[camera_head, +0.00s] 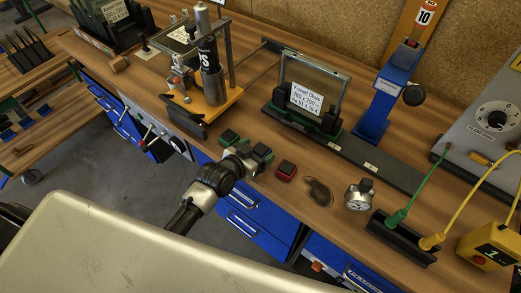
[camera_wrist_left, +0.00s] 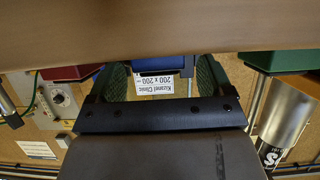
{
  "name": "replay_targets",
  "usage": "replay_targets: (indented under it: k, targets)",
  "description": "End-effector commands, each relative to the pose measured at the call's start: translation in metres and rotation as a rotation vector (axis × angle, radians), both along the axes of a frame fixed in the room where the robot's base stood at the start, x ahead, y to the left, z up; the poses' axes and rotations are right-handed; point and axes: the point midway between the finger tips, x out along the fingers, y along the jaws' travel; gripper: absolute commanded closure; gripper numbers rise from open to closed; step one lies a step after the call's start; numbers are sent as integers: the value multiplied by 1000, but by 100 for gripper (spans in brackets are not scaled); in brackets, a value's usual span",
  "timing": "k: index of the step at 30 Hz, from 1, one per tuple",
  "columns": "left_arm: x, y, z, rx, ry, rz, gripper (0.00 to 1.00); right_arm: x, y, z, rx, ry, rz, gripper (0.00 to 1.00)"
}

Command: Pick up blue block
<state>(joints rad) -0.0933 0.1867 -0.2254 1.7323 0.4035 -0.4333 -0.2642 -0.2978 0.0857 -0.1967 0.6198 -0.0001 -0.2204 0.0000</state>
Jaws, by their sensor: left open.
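My left gripper (camera_head: 252,154) reaches over the front part of the workbench and is open. In the left wrist view its two green-padded fingers (camera_wrist_left: 162,80) stand apart. The blue block (camera_wrist_left: 187,68) shows in that view as a partial blue patch at the gap between the fingers. I cannot tell whether they touch it. In the head view the block is hidden by the gripper. A green block (camera_head: 228,137) lies just left of the gripper and a red block (camera_head: 286,170) lies to its right. My right gripper is not in view.
The wooden bench (camera_head: 330,165) carries a glass frame with a paper sign (camera_head: 306,98) behind the gripper. An orange-based fixture (camera_head: 205,100) stands back left. A brown lump (camera_head: 318,192) and a round gauge (camera_head: 357,196) lie to the right. Blue drawers (camera_head: 262,222) are below the front edge.

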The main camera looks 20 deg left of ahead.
Motion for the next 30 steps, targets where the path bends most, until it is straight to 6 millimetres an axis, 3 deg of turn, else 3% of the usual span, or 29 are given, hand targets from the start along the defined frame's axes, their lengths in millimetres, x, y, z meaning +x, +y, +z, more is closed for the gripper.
replay_targets:
  k: [5, 13, 24, 30]
  targets:
    - [16, -7, -7, 0, 0, 0, 19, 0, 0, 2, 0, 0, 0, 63]
    - [18, -7, -8, 0, 0, 0, 19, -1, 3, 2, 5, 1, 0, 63]
    - [18, -7, -8, 0, 0, 0, 73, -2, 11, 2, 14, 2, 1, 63]
    - [18, -7, -8, 0, -1, 0, 73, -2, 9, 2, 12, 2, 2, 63]
